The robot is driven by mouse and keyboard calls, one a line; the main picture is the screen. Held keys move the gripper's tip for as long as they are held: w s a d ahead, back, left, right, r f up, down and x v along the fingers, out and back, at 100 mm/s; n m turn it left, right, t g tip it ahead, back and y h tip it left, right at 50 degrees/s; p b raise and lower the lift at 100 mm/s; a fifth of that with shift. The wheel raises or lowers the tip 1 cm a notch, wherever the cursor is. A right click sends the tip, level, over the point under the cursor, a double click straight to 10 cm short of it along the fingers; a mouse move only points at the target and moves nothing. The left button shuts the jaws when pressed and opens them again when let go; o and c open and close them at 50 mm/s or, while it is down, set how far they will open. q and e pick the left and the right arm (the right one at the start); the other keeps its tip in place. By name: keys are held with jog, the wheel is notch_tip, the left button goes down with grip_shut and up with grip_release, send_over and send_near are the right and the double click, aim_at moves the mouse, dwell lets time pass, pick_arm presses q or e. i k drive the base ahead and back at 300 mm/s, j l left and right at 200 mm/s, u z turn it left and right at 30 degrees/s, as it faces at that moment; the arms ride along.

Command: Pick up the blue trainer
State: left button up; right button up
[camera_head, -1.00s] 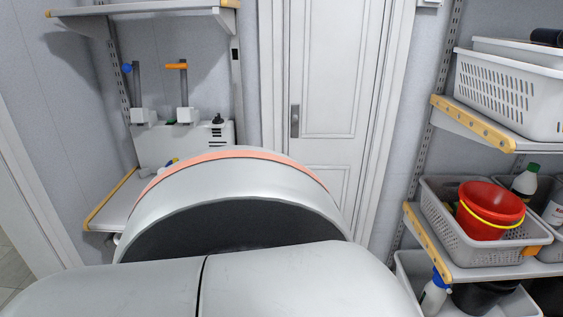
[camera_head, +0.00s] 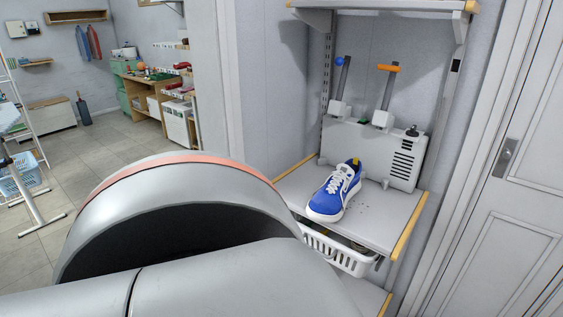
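The blue trainer (camera_head: 334,194) has white laces and a white sole. It lies on a grey shelf (camera_head: 390,222) with yellow edge strips, its toe towards the front left, with dark specks beside it. Neither gripper shows in the head view. A large pale part of my own arm, with an orange band, fills the lower left and covers the shelf's near left side.
A white boxy appliance (camera_head: 404,157) with two upright posts stands behind the trainer. A white basket (camera_head: 341,252) sits below the shelf. A white door (camera_head: 515,190) is at the right. Open tiled floor (camera_head: 88,146) lies at the left.

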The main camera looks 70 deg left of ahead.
aim_at(328, 205)
jog(key=u, duration=1.8)
